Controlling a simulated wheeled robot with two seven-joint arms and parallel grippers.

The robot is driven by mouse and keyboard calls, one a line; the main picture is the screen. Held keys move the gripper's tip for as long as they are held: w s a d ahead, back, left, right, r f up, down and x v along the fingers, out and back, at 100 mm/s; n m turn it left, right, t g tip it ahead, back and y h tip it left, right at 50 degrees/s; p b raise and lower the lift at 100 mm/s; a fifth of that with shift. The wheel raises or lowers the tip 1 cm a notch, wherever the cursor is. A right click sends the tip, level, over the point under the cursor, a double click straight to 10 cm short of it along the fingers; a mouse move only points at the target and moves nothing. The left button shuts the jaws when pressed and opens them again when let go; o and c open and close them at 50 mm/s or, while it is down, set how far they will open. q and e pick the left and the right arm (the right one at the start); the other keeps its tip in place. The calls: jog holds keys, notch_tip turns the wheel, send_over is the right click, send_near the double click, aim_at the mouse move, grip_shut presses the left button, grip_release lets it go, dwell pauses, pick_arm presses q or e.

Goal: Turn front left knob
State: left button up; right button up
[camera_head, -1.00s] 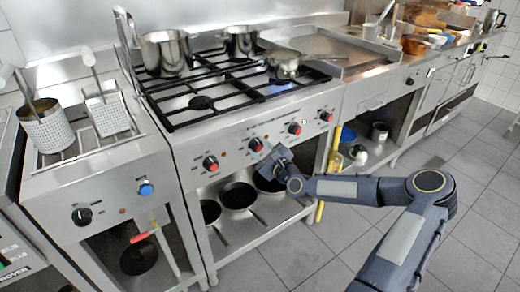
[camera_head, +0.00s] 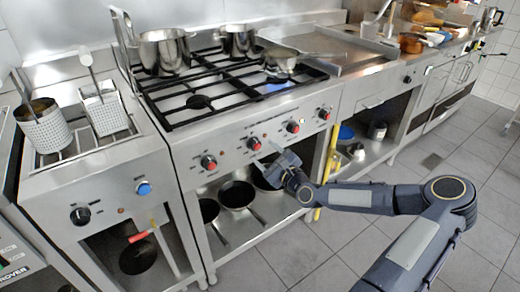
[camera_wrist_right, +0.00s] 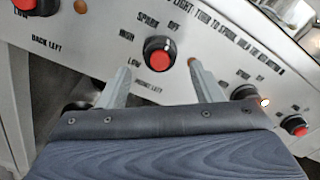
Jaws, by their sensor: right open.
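The front left knob (camera_head: 254,143) is red with a black base, second from the left on the stove's front panel. In the right wrist view it (camera_wrist_right: 160,53) sits above the label "FRONT LEFT", its white mark near the top, slightly right. My right gripper (camera_head: 264,163) is open just below and in front of this knob. In the wrist view the two fingers of the gripper (camera_wrist_right: 160,78) stand apart, with the knob beyond their tips and centred between them. No contact with the knob is visible. My left gripper is not in view.
Other red knobs sit to the left (camera_head: 208,162) and right (camera_head: 293,127) on the panel. A pan (camera_head: 280,62) stands on the stove over a blue glow, with pots (camera_head: 163,52) behind. Pans lie on the shelf below. The floor in front is clear.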

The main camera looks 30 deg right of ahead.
jog(key=s, duration=0.3)
jog(key=shift+s+d, duration=0.1)
jog(key=shift+s, duration=0.05)
dwell(0.4)
jog(key=s+a+f+n+g+y, duration=0.1)
jog(key=s+a+f+n+g, duration=0.2)
jog(key=a+n, duration=0.35)
jog(key=s+a+f+n+g+y, duration=0.1)
jog(key=s+a+n+g, duration=0.1)
jog(key=a+n+g, duration=0.4)
jog(key=s+a+r+n+g, duration=0.1)
jog(key=s+a+r+n, duration=0.15)
jog(key=s+n, duration=0.4)
jog(key=s+a+r+n+g, duration=0.1)
jog(key=s+r+n, duration=0.25)
jog(key=s, duration=0.65)
jog(key=s+a+r+n+g, duration=0.1)
jog(key=s+r+n, duration=0.3)
jog(key=s, duration=0.5)
notch_tip(320, 180, up, 14)
jog(key=p, duration=1.5)
jog(key=shift+w+a+r+y, duration=0.15)
jog(key=shift+w+a+y, duration=0.05)
jog(key=shift+w+y, duration=0.1)
